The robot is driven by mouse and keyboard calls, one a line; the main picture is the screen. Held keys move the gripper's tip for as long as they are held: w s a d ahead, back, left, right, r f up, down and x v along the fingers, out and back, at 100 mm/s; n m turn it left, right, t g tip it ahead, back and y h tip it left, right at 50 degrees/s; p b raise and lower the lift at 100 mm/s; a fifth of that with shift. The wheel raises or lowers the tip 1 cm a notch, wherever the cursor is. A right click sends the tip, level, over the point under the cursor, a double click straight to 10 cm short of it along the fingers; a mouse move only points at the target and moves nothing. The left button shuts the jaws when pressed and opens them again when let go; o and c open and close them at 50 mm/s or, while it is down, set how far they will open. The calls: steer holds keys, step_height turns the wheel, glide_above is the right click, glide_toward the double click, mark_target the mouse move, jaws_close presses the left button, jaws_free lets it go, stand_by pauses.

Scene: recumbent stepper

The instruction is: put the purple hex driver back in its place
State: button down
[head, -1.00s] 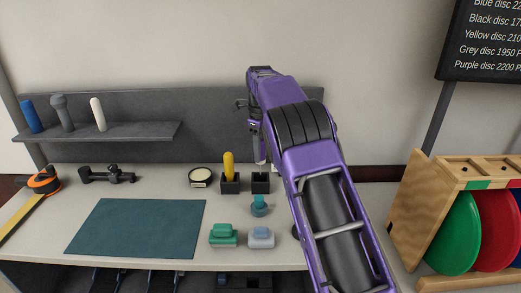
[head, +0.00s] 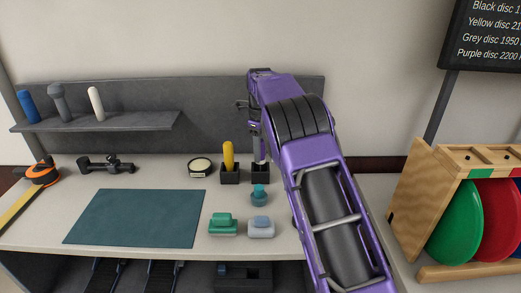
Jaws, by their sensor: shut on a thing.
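My gripper (head: 259,152) hangs over the right-hand black holder (head: 260,173) at the back of the worktop. It is shut on a slim upright thing, which I take for the purple hex driver (head: 261,158). My purple arm and the fingers hide most of it. Its lower end meets the holder's opening in this view; how deep it sits inside I cannot tell. A yellow-handled driver (head: 228,154) stands upright in the black holder (head: 230,177) just to the left.
A teal knob-like piece (head: 259,196), a green block (head: 222,225) and a grey-blue block (head: 261,228) lie in front. A round tin (head: 200,167) is to the left. A teal mat (head: 135,218) covers the left worktop. A disc rack (head: 410,210) stands right.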

steer(key=shift+f+b, duration=0.35)
steer(key=shift+f, duration=0.7)
steer(key=c, duration=0.5)
jaws_free()
